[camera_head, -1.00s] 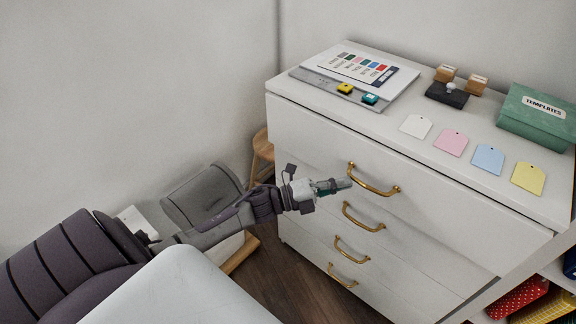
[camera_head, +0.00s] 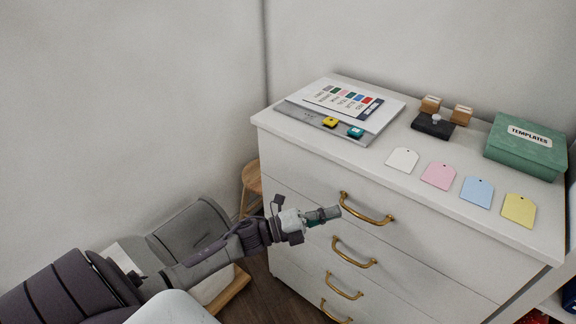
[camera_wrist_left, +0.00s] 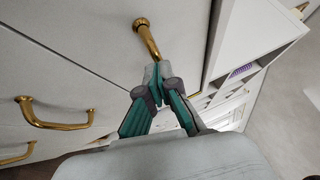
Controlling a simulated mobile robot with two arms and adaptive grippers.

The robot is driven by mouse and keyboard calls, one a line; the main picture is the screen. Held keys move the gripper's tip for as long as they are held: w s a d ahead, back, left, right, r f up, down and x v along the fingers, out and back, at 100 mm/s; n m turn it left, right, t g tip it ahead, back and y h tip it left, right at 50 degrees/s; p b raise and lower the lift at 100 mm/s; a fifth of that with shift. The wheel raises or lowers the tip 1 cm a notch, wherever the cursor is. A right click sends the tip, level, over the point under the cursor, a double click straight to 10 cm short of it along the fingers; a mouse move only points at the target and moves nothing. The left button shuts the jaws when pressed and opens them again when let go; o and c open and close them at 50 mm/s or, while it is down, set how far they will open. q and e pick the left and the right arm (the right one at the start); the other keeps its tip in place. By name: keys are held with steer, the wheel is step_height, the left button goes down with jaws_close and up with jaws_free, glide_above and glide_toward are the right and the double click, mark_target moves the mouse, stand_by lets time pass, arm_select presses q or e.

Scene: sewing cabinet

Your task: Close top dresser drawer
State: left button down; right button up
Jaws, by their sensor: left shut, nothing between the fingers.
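The white dresser (camera_head: 300,160) stands at the right in the head view. Its top drawer (camera_head: 440,255) has a brass handle (camera_head: 366,211). The drawer front looks flush or nearly flush; a small gap is hard to judge. My left gripper (camera_head: 335,211) is shut and empty, its tips by the left end of that handle. In the left wrist view the shut fingers (camera_wrist_left: 158,77) are close to the drawer face at the handle's end (camera_wrist_left: 150,40); I cannot tell whether they touch. My right gripper is out of view.
Lower drawers with brass handles (camera_head: 352,254) lie below. On top are a colour chart (camera_head: 345,98), coloured tags (camera_head: 478,190), stamps (camera_head: 462,114) and a green templates box (camera_head: 526,150). A wooden stool (camera_head: 251,180) stands left of the dresser.

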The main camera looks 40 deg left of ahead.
arm_select(q)
steer(key=v, duration=1.1)
